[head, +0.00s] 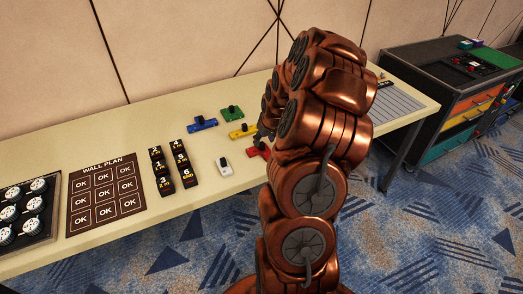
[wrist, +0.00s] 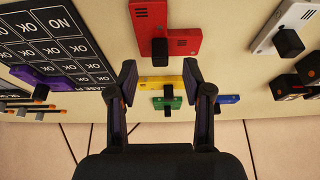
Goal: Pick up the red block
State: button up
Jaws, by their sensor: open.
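The red block (wrist: 183,42) lies on the cream table in the wrist view, at the top centre, with a black knob on it. In the head view only a small part of the red block (head: 256,152) shows beside my arm, which hides the rest. My gripper (wrist: 160,82) is open and empty. In the wrist view its two fingers are spread below the red block in the picture, one on each side of its knob's line.
Yellow (head: 243,131), green (head: 232,114) and blue (head: 203,124) pieces with black knobs lie near the red block. A white piece (head: 225,166) is in front. Black number tiles (head: 182,164) and a wall plan board (head: 104,194) lie left. A drawer cabinet (head: 462,101) stands right.

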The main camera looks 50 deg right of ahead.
aim_at(262, 144)
jog(key=shift+p+x, duration=0.75)
jog(key=shift+x, duration=1.55)
jog(key=shift+w+r, duration=0.1)
grip_shut()
